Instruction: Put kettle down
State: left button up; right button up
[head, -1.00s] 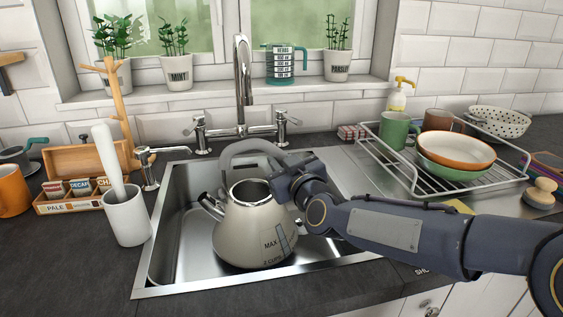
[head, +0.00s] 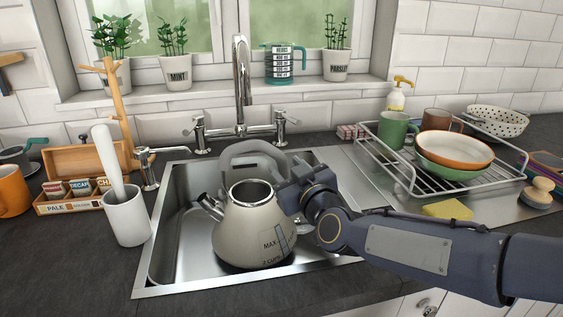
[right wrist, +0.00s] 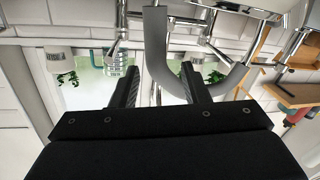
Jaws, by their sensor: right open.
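The cream kettle (head: 245,235) stands upright in the steel sink (head: 172,262), its spout to the left. Its grey handle (head: 250,149) arches above the open top. My right gripper (head: 287,183) is open just right of the kettle, beside the handle. In the right wrist view the handle (right wrist: 234,78) shows as an upside-down loop close beyond the two spread fingers (right wrist: 158,75), with its bend partly between them. Whether a finger touches the handle cannot be told. My left gripper is not in view.
The tap (head: 242,85) rises behind the kettle. A white crock (head: 126,218) and a tea box (head: 75,197) stand left of the sink. A dish rack (head: 430,187) with bowls and mugs stands right, near a yellow sponge (head: 448,209).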

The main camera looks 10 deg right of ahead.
jog(key=shift+s+d, duration=0.2)
jog(key=shift+s, duration=0.7)
jog(key=shift+s+d, duration=0.15)
jog(key=shift+s, duration=0.7)
